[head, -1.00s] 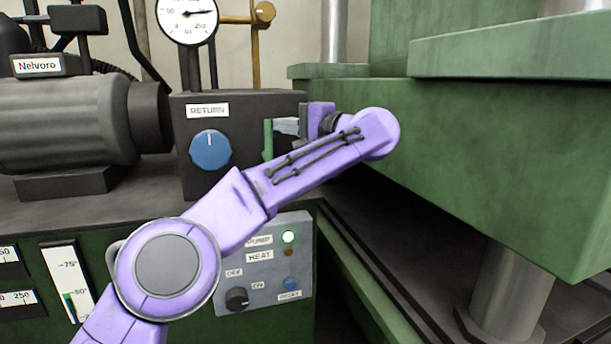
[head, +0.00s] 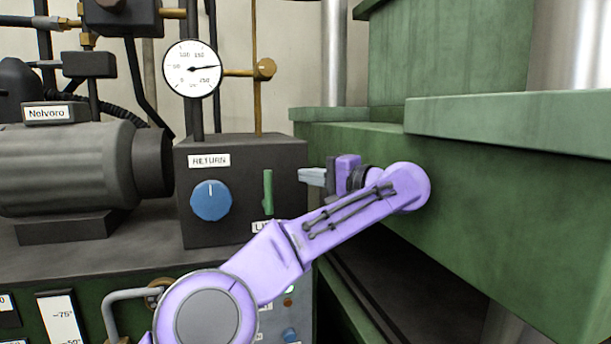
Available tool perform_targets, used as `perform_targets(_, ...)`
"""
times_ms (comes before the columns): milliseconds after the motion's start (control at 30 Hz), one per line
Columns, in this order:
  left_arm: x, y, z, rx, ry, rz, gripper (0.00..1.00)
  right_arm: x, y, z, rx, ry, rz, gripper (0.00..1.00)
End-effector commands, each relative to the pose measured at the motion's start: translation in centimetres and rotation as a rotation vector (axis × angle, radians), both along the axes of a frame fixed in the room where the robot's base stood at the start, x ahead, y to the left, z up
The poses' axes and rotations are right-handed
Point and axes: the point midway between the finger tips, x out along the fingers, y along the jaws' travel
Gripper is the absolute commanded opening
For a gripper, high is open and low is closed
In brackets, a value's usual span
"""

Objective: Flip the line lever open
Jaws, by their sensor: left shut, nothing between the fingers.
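The line lever (head: 267,191) is a green handle standing upright on the front of the dark block (head: 240,156). A label below it is partly covered by my left arm, with only its first letters showing. My left gripper (head: 305,177) has grey fingers pointing left toward the lever from its right side. The fingers are shut and empty, with a gap between them and the lever in the picture. My right gripper is not in view.
A blue knob (head: 211,200) labelled RETURN sits left of the lever. A gauge (head: 191,68) stands above the block, and a grey motor (head: 70,165) is at the left. The large green press body (head: 480,190) is close on the right, behind my arm.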

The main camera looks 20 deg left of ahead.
Motion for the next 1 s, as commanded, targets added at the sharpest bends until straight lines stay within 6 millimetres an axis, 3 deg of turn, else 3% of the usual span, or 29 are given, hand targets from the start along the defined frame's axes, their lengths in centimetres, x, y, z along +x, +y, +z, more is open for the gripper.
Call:
perform_targets(200, -1.9, -5.2, 0.3, 0.003, -0.003, -0.006, 0.0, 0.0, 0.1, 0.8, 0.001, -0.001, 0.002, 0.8)
perform_targets(400, -2.9, -8.1, 0.1, 0.002, -0.002, -0.007, 0.0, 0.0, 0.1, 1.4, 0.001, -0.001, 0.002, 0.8)
perform_targets(833, -3.2, -8.6, 0.0, 0.003, 0.004, -0.004, 0.0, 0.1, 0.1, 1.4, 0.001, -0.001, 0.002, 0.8)
perform_targets(1000, -2.6, -9.0, 1.0, 0.167, 0.241, -0.039, 0.0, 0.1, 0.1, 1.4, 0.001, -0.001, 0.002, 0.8)
